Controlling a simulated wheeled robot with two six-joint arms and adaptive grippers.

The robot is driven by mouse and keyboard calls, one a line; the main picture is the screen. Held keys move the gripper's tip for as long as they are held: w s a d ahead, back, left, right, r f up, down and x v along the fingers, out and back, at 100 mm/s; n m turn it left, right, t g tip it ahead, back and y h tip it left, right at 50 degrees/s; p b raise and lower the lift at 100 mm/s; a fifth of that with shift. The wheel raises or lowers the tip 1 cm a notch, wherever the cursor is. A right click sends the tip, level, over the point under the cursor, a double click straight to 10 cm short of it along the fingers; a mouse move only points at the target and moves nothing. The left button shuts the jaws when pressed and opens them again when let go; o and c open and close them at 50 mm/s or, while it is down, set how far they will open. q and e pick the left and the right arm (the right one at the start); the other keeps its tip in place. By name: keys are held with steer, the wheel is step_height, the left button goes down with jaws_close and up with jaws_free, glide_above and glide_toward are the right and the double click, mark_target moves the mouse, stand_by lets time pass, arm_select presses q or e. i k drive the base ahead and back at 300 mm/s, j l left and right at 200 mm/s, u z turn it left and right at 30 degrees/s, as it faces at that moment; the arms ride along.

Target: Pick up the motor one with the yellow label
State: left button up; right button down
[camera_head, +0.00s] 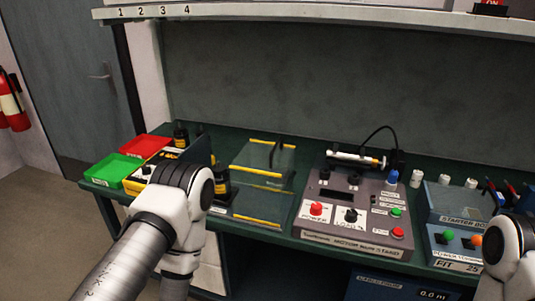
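A small black cylinder with a yellow band (181,134) stands at the back left of the bench, behind the trays; I take it for a motor. Another dark, upright piece with a yellowish mark (222,184) stands just right of my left arm's wrist joint and is partly hidden by it. I cannot tell which of them is motor one. My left arm reaches in over the bench's left part, and its gripper cannot be made out. My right arm shows only at the lower right edge, with its gripper out of view.
A red tray (146,146) and a green tray (117,170) lie at the left end. Yellow-edged pads (262,180) are in the middle. A grey test stand (356,212) with knobs and a blue starter box (455,235) stand to the right. A shelf (320,17) overhangs behind.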

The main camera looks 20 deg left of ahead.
mark_target(223, 189)
steer(key=i+j+u, duration=0.1)
steer(key=j+u, duration=0.2)
steer(key=i+j+u, duration=0.15)
steer(key=j+u, duration=0.15)
steer(key=i+j+u, duration=0.15)
steer(key=j+u, duration=0.2)
